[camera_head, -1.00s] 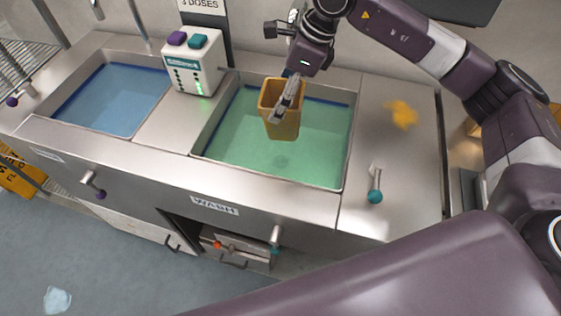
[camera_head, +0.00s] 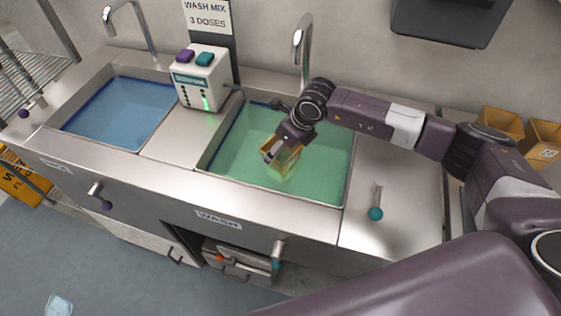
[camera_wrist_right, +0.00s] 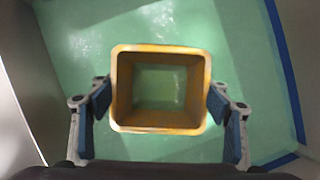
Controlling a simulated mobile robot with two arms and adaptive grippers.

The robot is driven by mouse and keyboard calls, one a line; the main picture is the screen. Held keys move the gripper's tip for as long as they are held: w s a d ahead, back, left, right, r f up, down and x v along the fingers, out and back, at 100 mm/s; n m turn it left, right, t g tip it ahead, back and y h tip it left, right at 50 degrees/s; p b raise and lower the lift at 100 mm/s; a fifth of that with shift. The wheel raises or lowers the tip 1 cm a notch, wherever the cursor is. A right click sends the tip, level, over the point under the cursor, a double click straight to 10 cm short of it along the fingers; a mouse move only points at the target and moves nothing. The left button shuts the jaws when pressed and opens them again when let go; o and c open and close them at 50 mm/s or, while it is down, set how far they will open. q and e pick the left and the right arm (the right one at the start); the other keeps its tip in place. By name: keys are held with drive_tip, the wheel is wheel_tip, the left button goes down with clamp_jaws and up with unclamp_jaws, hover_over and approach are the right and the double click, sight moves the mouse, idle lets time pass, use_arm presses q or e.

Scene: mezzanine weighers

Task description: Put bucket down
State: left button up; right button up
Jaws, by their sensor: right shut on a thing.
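My right gripper (camera_head: 281,150) is shut on an orange-yellow square bucket (camera_head: 284,166) over the basin of green liquid (camera_head: 328,160). In the right wrist view the bucket (camera_wrist_right: 160,128) stands mouth toward the camera, with a blue-padded finger at each side wall. Its inside shows green at the bottom; I cannot tell whether it holds liquid. The bucket's lower part looks sunk in the green liquid, and I cannot tell whether it touches the basin floor. My left gripper is not in view.
A basin of blue liquid (camera_head: 118,112) is at the left. A white dispenser (camera_head: 203,82) with purple and teal buttons stands between the basins. A tap (camera_head: 302,50) rises behind the green basin. More yellow bins (camera_head: 501,122) are at the far right. The front counter edge is clear.

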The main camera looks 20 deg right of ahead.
sight(281, 158)
wheel_tip(281, 158, down, 8)
drive_tip(key=shift+r+p, duration=0.25)
drive_tip(key=shift+p, duration=0.3)
drive_tip(key=shift+f, duration=0.2)
drive_tip(key=shift+f, duration=0.2)
drive_tip(key=o, duration=1.7)
drive_tip(key=shift+r, duration=0.2)
